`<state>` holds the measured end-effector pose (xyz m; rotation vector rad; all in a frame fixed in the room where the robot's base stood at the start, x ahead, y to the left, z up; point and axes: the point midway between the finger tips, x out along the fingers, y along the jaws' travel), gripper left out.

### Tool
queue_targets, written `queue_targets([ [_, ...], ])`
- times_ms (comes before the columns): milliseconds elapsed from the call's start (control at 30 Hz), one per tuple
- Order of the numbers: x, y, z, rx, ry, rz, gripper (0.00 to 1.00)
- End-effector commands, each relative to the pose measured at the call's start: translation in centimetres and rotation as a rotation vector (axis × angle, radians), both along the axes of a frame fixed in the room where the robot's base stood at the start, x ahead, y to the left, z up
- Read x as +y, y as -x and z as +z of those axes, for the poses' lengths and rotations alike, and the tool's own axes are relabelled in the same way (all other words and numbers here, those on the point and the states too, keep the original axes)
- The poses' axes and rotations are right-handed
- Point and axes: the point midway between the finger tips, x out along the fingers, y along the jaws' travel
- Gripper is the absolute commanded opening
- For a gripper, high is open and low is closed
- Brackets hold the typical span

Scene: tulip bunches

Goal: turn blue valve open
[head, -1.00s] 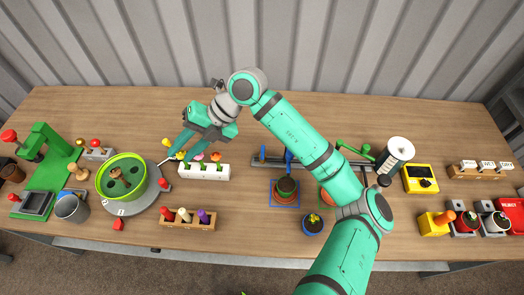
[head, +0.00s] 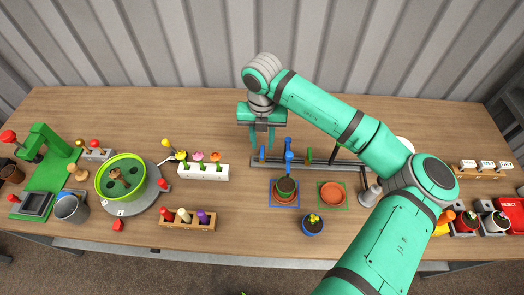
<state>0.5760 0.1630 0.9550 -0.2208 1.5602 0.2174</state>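The blue valve (head: 289,151) stands upright on the dark grey rail (head: 330,164) near the middle of the table. Whether it is open or closed I cannot tell. My gripper (head: 261,143) points down just left of the blue valve, over the left end of the rail.
A blue-framed square with a potted plant (head: 285,190) lies in front of the valve. A green-framed square with a terracotta pot (head: 332,195) is to its right. A white tulip holder (head: 203,170) stands to the left.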

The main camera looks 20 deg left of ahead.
Motion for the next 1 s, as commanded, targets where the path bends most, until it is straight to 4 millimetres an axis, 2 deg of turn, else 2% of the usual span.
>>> queue_targets([
  [100,0.0,0.0,-2.2,0.003,-0.002,0.000,0.30],
  [333,0.1,0.0,-5.1,0.002,-0.003,-0.001,0.30],
  [500,0.1,0.0,-5.9,-0.001,-0.001,0.001,0.30],
  [767,0.1,0.0,-6.0,0.000,-0.002,0.001,0.30],
  [900,0.1,0.0,-5.9,0.000,-0.002,0.001,0.00],
  [1000,0.1,0.0,-5.9,0.000,-0.002,0.001,0.00],
])
